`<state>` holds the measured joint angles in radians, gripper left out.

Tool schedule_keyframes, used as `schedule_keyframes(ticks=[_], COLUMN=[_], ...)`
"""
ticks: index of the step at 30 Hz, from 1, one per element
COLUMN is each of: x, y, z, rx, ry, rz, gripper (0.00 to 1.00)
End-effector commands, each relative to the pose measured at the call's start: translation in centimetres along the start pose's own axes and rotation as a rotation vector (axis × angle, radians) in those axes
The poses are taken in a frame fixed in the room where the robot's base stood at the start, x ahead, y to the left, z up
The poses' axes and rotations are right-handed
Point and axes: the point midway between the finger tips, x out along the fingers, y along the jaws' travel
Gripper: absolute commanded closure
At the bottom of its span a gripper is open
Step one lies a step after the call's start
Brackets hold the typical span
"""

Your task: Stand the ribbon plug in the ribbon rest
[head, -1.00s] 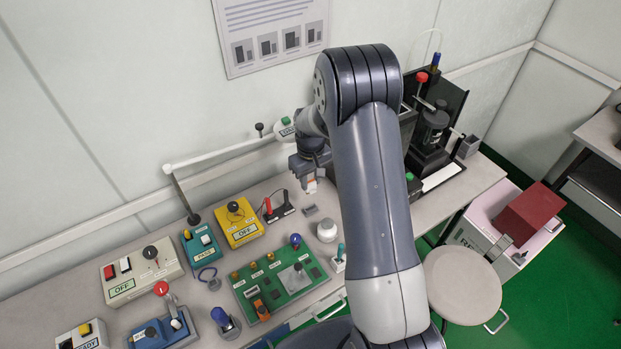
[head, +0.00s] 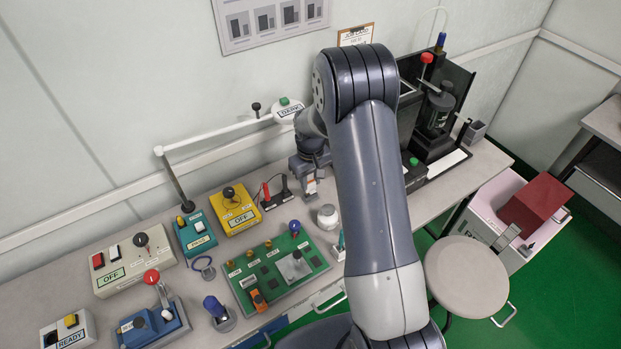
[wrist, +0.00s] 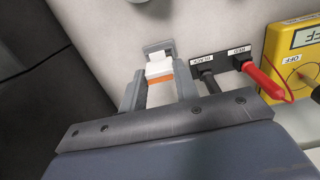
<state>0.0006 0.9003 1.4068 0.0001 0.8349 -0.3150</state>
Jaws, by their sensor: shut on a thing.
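My gripper (wrist: 157,88) is shut on the ribbon plug (wrist: 158,68), a small white block with an orange band, held between its two grey fingers. In the wrist view the ribbon rest (wrist: 157,47), a small grey holder, shows just beyond the plug's white end. The plug covers part of the rest. I cannot tell whether the plug is in the rest, touching it or just above it. In the head view my gripper (head: 311,188) points down low over the bench, and its fingers and the plug mostly hide the rest.
A black holder with red and black probes (head: 277,199) stands just left of my gripper. A yellow meter (head: 235,209) is further left. A white round-topped object (head: 327,217) and a green board (head: 278,271) are in front. A black test stand (head: 437,110) is at right.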

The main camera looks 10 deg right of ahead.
Motion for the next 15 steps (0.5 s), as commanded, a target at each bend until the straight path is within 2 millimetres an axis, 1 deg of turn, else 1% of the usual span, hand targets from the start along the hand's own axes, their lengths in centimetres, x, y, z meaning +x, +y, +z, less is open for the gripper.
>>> schedule_keyframes(ticks=[15], x=[0.32], y=[0.00], z=[0.00], rx=[0.000], ry=[0.000], rz=[0.000], gripper=[1.00])
